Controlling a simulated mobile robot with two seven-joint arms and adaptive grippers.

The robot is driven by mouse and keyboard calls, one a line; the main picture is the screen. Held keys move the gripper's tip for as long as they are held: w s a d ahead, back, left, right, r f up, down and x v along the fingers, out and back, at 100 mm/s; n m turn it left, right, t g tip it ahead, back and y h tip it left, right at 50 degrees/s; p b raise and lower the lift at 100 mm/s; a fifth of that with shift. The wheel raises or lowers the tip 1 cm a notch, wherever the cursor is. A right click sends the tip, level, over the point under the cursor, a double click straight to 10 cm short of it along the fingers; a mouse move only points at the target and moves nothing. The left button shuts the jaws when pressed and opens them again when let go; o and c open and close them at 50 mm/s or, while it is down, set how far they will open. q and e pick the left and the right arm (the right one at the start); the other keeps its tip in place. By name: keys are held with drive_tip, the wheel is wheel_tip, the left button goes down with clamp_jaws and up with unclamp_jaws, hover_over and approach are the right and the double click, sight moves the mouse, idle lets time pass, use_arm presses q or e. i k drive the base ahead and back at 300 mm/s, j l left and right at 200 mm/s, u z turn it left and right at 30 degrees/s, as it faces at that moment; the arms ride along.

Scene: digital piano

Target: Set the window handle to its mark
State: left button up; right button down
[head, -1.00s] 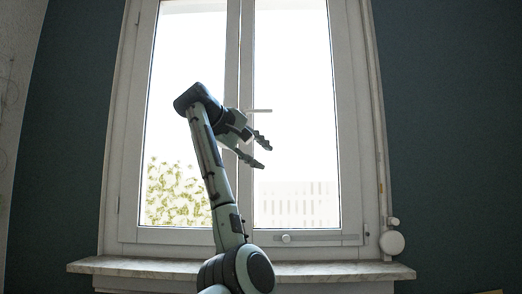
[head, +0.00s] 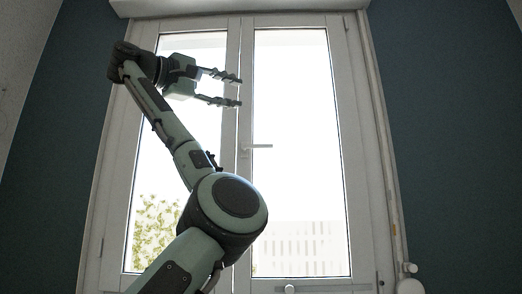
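The window handle (head: 259,146) is a small light-grey lever on the middle frame of the white window. It points horizontally to the right from its base. I cannot make out a mark near it. My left gripper (head: 240,89) is above and slightly left of the handle, apart from it in the picture. Its two fingers are spread, point right, and hold nothing. My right gripper is not in view.
The white window frame (head: 350,150) has two tall panes. A roller-blind box (head: 240,6) runs along the top. A round white fitting (head: 409,285) sits at lower right. Dark walls (head: 450,150) flank the window.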

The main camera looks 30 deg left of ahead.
sight(244, 148)
drive_tip(key=i+j, duration=0.95)
drive_tip(key=i, duration=0.05)
